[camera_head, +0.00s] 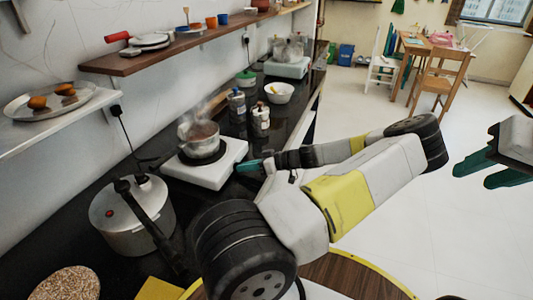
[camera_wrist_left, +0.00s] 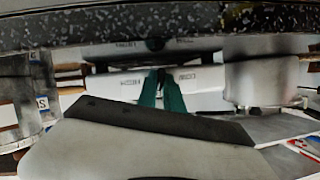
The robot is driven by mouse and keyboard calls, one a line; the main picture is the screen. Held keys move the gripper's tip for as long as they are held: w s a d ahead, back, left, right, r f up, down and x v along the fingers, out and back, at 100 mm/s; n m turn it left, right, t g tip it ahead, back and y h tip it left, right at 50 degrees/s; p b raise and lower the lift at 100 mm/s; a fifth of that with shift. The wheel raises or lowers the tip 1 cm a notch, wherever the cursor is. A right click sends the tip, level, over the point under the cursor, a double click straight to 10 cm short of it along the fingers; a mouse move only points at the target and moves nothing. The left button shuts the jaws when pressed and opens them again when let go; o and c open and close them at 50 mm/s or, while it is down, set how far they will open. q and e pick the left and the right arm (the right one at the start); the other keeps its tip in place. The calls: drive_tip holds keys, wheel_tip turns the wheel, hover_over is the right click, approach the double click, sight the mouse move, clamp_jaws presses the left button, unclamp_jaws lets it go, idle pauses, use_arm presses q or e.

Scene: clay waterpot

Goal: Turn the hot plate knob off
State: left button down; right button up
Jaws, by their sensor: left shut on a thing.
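The near white hot plate (camera_head: 228,160) stands on the black counter with a steaming metal pot (camera_head: 202,143) on it. My left gripper (camera_head: 248,165) reaches its right-hand front side. In the left wrist view, the green fingers of my left gripper (camera_wrist_left: 161,80) are close together against the middle of the white front panel (camera_wrist_left: 120,86), between printed marks. They are shut at the knob's place; the knob itself is hidden by the fingers. My right gripper (camera_head: 484,172) hangs over the floor at the right, its green fingers apart and empty.
A pressure cooker (camera_head: 128,225) stands left of the hot plate. Bottles (camera_head: 261,118) and a white bowl (camera_head: 279,93) are behind it. A second hot plate (camera_head: 287,68) is farther back. A wooden shelf (camera_head: 150,60) overhangs the counter.

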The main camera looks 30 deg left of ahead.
use_arm(q)
drive_tip(key=shift+s+n+t, duration=0.1)
drive_tip(key=shift+n+t, duration=0.7)
drive_tip(key=shift+n, duration=0.2)
drive_tip(key=shift+f, duration=0.1)
drive_tip(key=c, duration=1.8)
unclamp_jaws()
drive_tip(key=shift+o, duration=0.2)
